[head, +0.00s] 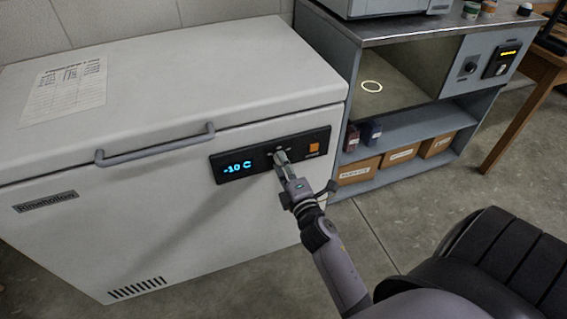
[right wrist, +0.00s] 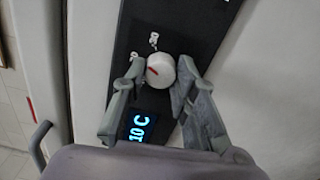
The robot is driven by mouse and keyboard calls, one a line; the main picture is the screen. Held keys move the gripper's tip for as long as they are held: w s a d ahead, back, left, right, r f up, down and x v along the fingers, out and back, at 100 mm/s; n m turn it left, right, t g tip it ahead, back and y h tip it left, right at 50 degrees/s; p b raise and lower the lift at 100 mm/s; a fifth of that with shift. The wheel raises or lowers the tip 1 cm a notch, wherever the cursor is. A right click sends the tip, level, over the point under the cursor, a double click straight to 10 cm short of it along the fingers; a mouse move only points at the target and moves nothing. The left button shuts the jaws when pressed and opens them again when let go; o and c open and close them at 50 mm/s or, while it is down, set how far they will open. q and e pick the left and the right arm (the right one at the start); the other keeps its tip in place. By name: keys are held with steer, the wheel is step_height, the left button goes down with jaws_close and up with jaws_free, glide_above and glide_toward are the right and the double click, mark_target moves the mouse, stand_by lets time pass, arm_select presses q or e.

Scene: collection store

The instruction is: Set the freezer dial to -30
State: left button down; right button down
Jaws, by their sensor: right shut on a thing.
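The white chest freezer (head: 110,245) has a dark control panel (head: 228,157) on its front. Its blue display (head: 237,167) reads -10 C; part of it, "10 C", shows in the right wrist view (right wrist: 141,127). The freezer dial (right wrist: 160,70) is a round pale knob with a red mark toward its left side. My right gripper (head: 281,160) is at the panel, and in the right wrist view its two fingers (right wrist: 157,82) stand on either side of the dial, closed on it. In the head view the fingers mostly hide the dial. My left gripper is not in view.
The lid handle (head: 155,145) juts out left of the panel. An orange square (head: 314,147) sits on the panel's right. A grey bench (head: 345,60) with cardboard boxes (head: 400,154) on its lower shelf stands right of the freezer. The floor between (head: 420,225) is clear.

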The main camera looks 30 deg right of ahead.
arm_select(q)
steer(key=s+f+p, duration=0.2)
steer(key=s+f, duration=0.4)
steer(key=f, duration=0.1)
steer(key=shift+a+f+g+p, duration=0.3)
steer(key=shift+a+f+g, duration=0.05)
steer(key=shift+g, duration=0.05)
arm_select(e)
steer(key=shift+f+m, duration=0.1)
steer(key=shift+m, duration=3.5)
steer(key=c, duration=1.3)
jaws_free()
